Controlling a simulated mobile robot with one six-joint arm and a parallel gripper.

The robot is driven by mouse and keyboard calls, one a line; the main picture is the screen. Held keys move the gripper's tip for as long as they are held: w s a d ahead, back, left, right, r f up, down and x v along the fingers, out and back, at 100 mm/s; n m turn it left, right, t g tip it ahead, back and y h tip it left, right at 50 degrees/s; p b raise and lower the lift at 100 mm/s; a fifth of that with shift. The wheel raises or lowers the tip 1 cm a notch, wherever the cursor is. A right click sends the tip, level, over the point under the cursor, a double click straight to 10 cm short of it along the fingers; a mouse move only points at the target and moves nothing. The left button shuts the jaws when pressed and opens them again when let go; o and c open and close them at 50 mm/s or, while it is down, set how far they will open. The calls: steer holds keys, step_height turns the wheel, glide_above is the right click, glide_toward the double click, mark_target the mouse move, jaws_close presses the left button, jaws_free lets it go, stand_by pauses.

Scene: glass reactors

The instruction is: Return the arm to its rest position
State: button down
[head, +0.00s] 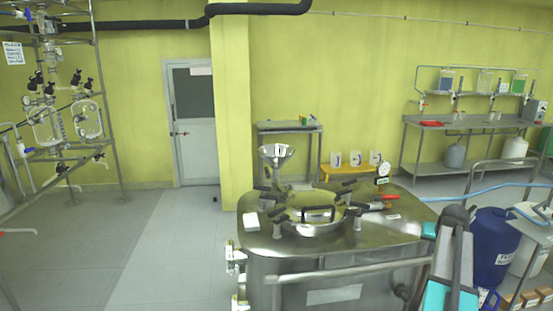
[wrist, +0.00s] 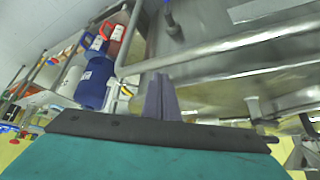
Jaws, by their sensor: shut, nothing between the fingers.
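My gripper (wrist: 160,82) shows in the middle of the wrist view as two grey-purple fingers close together, with nothing between them. Its teal and dark mount fills the bottom of that view. The fingers appear in front of a metal rail and the steel vessel's side; I cannot tell the gap to them. In the head view, part of my arm (head: 452,262), grey with teal parts, rises at the lower right in front of the steel vessel (head: 400,222). The fingertips cannot be made out there.
The steel vessel has a round lid (head: 318,226), a funnel (head: 275,155) and a gauge (head: 383,170). A front rail (head: 350,271) runs along it. Glass reactors (head: 85,120) hang at left. Open floor (head: 160,235) lies left of the vessel.

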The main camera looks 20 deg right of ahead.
steer(key=a+f+n+g+y, duration=0.2)
steer(key=a+f, duration=1.4)
steer(key=a, duration=0.2)
steer(key=a+f+n+g+y, duration=0.2)
steer(key=a+f, duration=1.4)
steer(key=a, duration=0.2)
steer(key=s+a+f+n+g, duration=0.1)
steer(key=s+a+f+g, duration=0.1)
steer(key=s+a+f, duration=0.3)
steer(key=s+a+f+n+g, duration=0.2)
steer(key=s+a+f, duration=0.3)
steer(key=s+a, duration=0.6)
steer(key=s+a+f+n+g, duration=0.1)
steer(key=s+a+f+g, duration=0.1)
steer(key=s+a+f, duration=0.3)
steer(key=s+a, duration=0.4)
steer(key=s, duration=0.3)
steer(key=shift+s+g, duration=0.2)
steer(key=shift+g, duration=0.1)
